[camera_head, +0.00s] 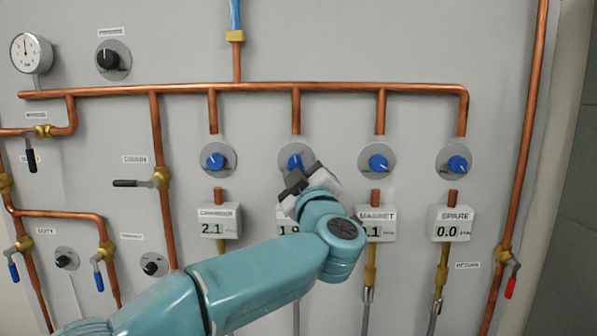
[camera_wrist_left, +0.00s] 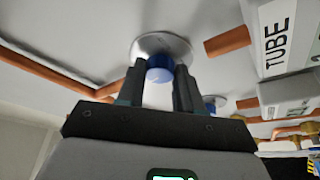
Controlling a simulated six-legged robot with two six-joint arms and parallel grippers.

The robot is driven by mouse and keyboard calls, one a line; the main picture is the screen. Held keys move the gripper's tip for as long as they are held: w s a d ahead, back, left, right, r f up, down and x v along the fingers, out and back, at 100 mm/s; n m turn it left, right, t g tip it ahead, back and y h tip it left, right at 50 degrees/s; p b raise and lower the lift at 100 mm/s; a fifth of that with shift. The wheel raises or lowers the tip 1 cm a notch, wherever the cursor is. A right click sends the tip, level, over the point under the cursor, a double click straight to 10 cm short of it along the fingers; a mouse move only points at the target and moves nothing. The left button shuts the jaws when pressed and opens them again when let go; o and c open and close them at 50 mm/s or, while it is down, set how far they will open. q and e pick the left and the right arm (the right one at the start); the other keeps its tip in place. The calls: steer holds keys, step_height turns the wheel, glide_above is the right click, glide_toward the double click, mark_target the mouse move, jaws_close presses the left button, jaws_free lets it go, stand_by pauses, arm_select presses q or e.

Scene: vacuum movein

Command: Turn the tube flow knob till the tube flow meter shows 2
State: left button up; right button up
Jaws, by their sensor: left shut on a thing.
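The tube flow knob (camera_head: 295,161) is the blue knob on a grey round plate, second from the left in the row of blue knobs. My left gripper (camera_head: 298,177) is shut on it and covers its lower part. In the left wrist view, the fingers of my left gripper (camera_wrist_left: 161,80) stand on either side of the blue knob (camera_wrist_left: 160,74). The tube flow meter (camera_head: 284,218) is below the knob, partly hidden by my wrist; its visible digits read 1.9. Its TUBE label (camera_wrist_left: 275,45) shows in the left wrist view. My right gripper is not in view.
Other blue knobs sit beside it: the chamber one (camera_head: 215,161) at left, the magnet one (camera_head: 378,163) and the spare one (camera_head: 456,164) at right. The chamber meter (camera_head: 219,224) reads 2.1 and the spare meter (camera_head: 452,224) 0.0. Copper pipes (camera_head: 250,87) run above.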

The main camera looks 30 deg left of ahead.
arm_select(q)
steer(key=shift+r+n+g, duration=0.15)
steer(key=shift+n+g, duration=0.15)
steer(key=shift+n, duration=0.5)
steer(key=o, duration=1)
steer(key=shift+o, duration=0.2)
steer(key=b+v, duration=0.5)
steer(key=v, duration=1.1)
steer(key=shift+d+b, duration=0.3)
steer(key=shift+b, duration=0.05)
